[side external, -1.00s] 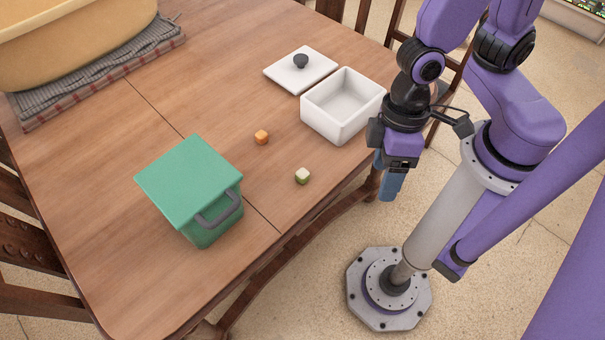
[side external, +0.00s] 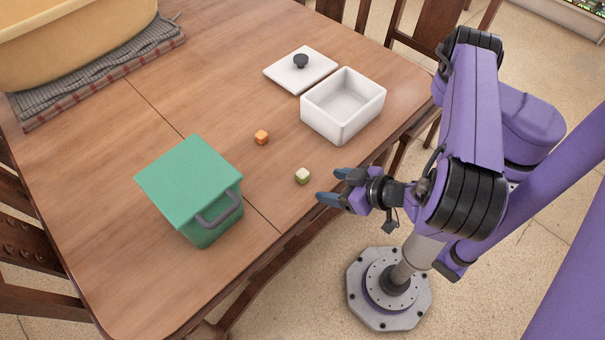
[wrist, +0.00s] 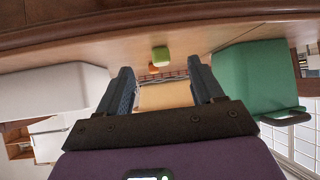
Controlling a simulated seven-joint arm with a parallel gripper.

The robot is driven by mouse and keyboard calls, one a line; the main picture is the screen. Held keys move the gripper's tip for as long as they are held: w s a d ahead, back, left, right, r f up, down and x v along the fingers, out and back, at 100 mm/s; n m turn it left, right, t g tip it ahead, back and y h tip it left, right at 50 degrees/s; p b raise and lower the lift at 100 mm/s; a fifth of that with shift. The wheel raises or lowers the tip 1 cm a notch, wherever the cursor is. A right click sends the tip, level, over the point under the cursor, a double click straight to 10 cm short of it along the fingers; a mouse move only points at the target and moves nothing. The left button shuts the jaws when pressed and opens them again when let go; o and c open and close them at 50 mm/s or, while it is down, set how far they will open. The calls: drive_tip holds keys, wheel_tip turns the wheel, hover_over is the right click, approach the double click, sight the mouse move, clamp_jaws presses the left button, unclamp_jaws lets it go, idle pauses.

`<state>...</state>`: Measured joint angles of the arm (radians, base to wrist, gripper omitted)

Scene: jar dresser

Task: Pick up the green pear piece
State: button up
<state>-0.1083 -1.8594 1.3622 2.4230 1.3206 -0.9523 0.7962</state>
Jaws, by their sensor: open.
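The green pear piece (side external: 303,176) is a small pale green cube on the wooden table, near its front edge. In the wrist view the green pear piece (wrist: 161,56) shows just beyond my fingertips, roughly midway between them. My gripper (side external: 328,186) is open and empty, beside the piece on its right in the side view, with a small gap and the fingers pointing toward it. In the wrist view my gripper (wrist: 158,72) has its two dark fingers spread wide. Nothing hides the piece in the side view.
An orange cube (side external: 261,137) lies beyond the pear piece. A green lidded box (side external: 190,175) with a grey handle stands left. An open white box (side external: 343,122) and its white lid (side external: 287,73) lie behind. A tan basin (side external: 75,38) sits on a checked cloth (side external: 110,68).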

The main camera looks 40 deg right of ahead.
sight(308, 175)
drive_tip(key=shift+w+d+r+t+y, duration=0.15)
drive_tip(key=shift+w+r+t+y, duration=0.25)
drive_tip(key=shift+w+t, duration=0.25)
drive_tip(key=shift+w, duration=0.1)
drive_tip(key=shift+x, duration=3.6)
drive_tip(key=c, duration=1.2)
